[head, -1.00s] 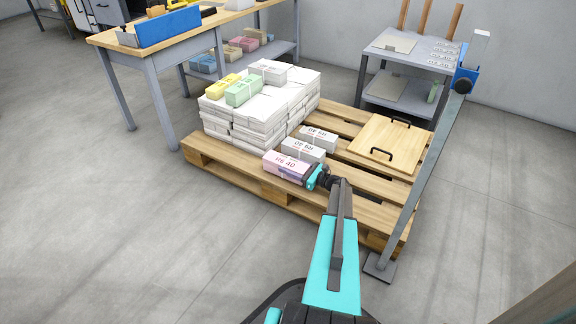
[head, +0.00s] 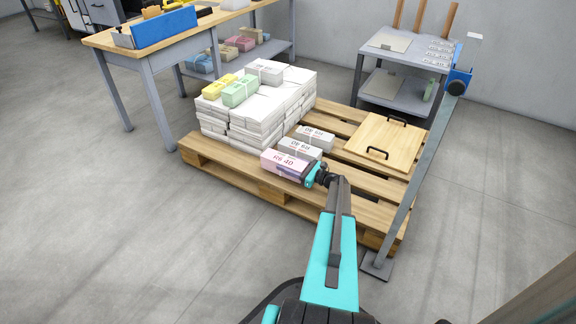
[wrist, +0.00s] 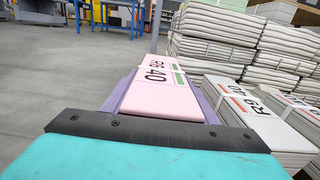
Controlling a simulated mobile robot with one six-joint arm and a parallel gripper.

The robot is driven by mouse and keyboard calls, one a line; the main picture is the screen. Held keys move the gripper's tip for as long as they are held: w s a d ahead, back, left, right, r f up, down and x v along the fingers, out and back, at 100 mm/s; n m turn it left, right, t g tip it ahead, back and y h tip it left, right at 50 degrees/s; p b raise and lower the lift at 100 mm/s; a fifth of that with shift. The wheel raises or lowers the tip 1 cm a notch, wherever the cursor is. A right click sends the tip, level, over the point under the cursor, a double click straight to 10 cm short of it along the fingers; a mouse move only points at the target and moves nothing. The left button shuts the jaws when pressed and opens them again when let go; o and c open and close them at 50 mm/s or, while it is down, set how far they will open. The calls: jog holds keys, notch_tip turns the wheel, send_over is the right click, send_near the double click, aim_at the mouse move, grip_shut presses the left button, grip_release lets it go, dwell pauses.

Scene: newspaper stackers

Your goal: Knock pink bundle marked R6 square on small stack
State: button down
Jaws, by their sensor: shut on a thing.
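The pink bundle marked R6 40 (head: 283,161) sits low at the front edge of the pallet, in front of the white bundles. It also fills the middle of the wrist view (wrist: 155,92), with a purplish side. My gripper (head: 312,174) is shut on its near end; its fingers are mostly hidden behind the dark bar in the wrist view. Two white bundles, one (head: 300,147) close behind the pink one and another (head: 316,135) farther back, make up a small row. In the wrist view a white bundle marked R9 40 (wrist: 258,110) lies to the right, apart from the pink one.
A large stack of white newspapers (head: 255,120) stands on the pallet (head: 230,170), with yellow (head: 219,86) and green (head: 240,91) bundles on top. A wooden board with handles (head: 388,144) lies at the right. A grey post (head: 415,180) stands at the pallet's right. Floor at left is clear.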

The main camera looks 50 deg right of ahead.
jog(key=shift+r+p, duration=1.55)
jog(key=shift+r, duration=0.9)
jog(key=shift+w+a+r, duration=0.2)
jog(key=shift+a+r, duration=0.05)
jog(key=shift+a, duration=0.05)
jog(key=w+a+r+n+g+y, duration=0.1)
jog(key=w+a+r+n+y, duration=0.2)
jog(key=a+r, duration=0.8)
jog(key=w+a+r+n+g+y, duration=0.1)
jog(key=w+a+r+y, duration=0.35)
jog(key=a, duration=0.95)
jog(key=s+a+r+n+g+y, duration=0.1)
jog(key=a+r, duration=0.5)
jog(key=a, duration=0.3)
jog(key=s+a+r+n+g, duration=0.1)
jog(key=s+a+r+g, duration=0.1)
jog(key=a+r, duration=0.4)
jog(key=s+a+r+n+g+y, duration=0.1)
jog(key=a+r, duration=0.5)
jog(key=a, duration=0.8)
jog(key=shift+s+a+n+g+y, duration=0.25)
jog(key=shift+s+n+g+y, duration=0.15)
jog(key=shift+s+n, duration=0.15)
jog(key=shift+d, duration=0.15)
